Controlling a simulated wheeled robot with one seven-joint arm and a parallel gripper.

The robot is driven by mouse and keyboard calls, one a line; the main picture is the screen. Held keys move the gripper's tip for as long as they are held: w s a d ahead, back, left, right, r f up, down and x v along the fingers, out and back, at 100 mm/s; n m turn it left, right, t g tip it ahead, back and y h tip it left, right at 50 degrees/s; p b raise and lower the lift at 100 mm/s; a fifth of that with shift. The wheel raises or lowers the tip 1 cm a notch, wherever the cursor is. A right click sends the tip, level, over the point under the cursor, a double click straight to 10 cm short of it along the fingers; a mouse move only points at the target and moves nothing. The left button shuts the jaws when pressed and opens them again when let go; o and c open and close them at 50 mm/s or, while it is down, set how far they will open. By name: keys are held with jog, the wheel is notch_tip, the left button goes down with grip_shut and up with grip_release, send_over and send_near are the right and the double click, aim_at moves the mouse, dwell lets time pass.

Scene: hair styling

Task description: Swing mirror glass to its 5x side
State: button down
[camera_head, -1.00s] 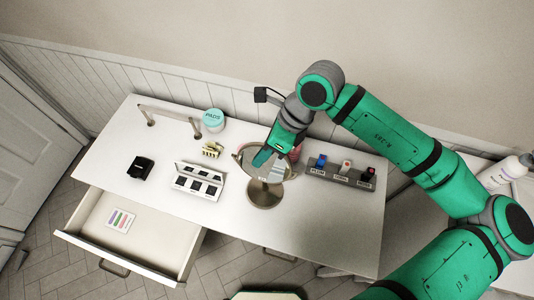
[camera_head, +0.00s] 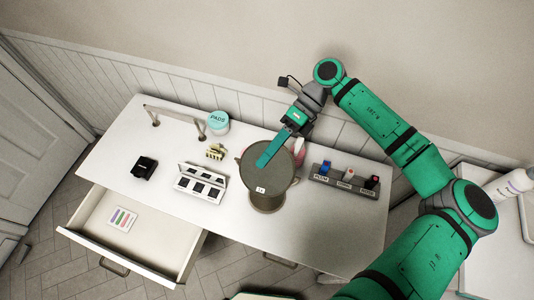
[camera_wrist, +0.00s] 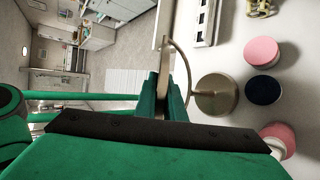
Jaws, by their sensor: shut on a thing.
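The round mirror (camera_head: 258,178) stands upright on its stand on the table. In the head view its glass faces the camera more fully, looks dark grey-brown, and carries a small white label low down, too small to read surely. My gripper (camera_head: 266,158) reaches across the upper part of the glass from the back right. In the wrist view my gripper (camera_wrist: 168,85) is shut on the glass, which shows nearly edge-on as a thin strip between the fingers. The curved yoke and round brass base (camera_wrist: 216,96) show beside it.
A rack of labelled bottles (camera_head: 345,180) stands close right of the mirror. An open palette (camera_head: 200,183), a hair clip (camera_head: 215,151), a pads jar (camera_head: 217,123) and a black item (camera_head: 144,167) lie left. The drawer (camera_head: 135,232) is open at front left.

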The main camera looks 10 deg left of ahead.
aim_at(267, 176)
dwell(0.4)
jog(key=c, duration=1.8)
grip_release()
jog(key=shift+c, duration=0.2)
jog(key=shift+r, duration=0.2)
notch_tip(267, 176, up, 2)
jog(key=shift+r, duration=0.2)
jog(key=s+d+r, duration=0.1)
jog(key=s+r, duration=0.9)
jog(key=s, duration=0.4)
